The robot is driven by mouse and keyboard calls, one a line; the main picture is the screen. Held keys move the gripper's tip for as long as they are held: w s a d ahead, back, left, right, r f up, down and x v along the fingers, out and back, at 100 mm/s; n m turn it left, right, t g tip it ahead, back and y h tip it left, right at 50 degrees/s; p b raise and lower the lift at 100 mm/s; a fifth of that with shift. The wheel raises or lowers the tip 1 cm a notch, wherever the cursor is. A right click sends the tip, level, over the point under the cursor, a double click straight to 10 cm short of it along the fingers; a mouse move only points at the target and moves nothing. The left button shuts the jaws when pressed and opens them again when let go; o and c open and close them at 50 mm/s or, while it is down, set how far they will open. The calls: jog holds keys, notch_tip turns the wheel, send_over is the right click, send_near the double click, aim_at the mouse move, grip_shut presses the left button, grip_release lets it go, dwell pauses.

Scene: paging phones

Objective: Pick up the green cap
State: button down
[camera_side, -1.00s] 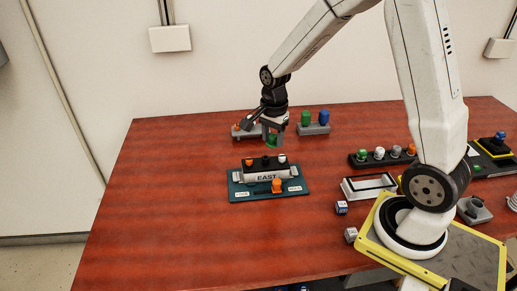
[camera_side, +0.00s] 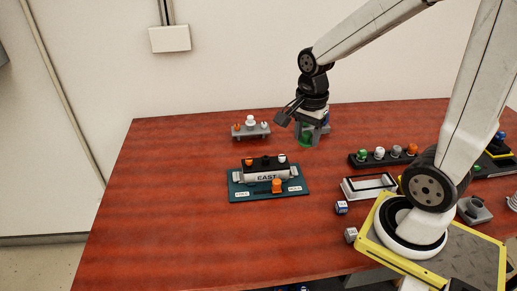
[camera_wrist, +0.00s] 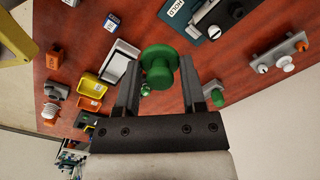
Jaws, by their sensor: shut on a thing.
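My gripper (camera_side: 308,132) hangs over the back of the table, in front of a grey stand. It is shut on a round green cap (camera_side: 305,140) and holds it between its fingers. In the wrist view the green cap (camera_wrist: 160,64) shows as a wide disc with a narrower knob, between the fingertips (camera_wrist: 160,82). A teal board (camera_side: 240,197) in the middle of the table bears a white "EAST" unit (camera_side: 266,177) with an orange knob and several dark and coloured tops.
A grey stand (camera_side: 262,134) with orange and white knobs is at the back left. The stand by my gripper holds another green piece (camera_wrist: 214,97), mostly hidden in the side view. A black rack (camera_side: 358,161) with several caps is at right. The left table is clear.

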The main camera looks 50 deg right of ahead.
jog(key=shift+s+r, duration=0.1)
jog(key=shift+s, duration=0.2)
jog(key=shift+w+a, duration=0.1)
jog(key=shift+a, duration=0.05)
dwell(0.5)
jog(key=shift+w+a+f, duration=0.1)
jog(key=shift+a+f, duration=0.1)
jog(key=w+a+f+n, duration=0.1)
jog(key=a+f+n, duration=0.3)
jog(key=a, duration=0.7)
jog(key=w+a+f+n, duration=0.1)
jog(key=a+f+n, duration=0.4)
jog(key=a+f, duration=0.3)
jog(key=a, duration=0.3)
jog(key=shift+a+f, duration=0.25)
jog(key=shift+f, duration=0.05)
jog(key=shift+f, duration=0.15)
jog(key=shift+f, duration=2.05)
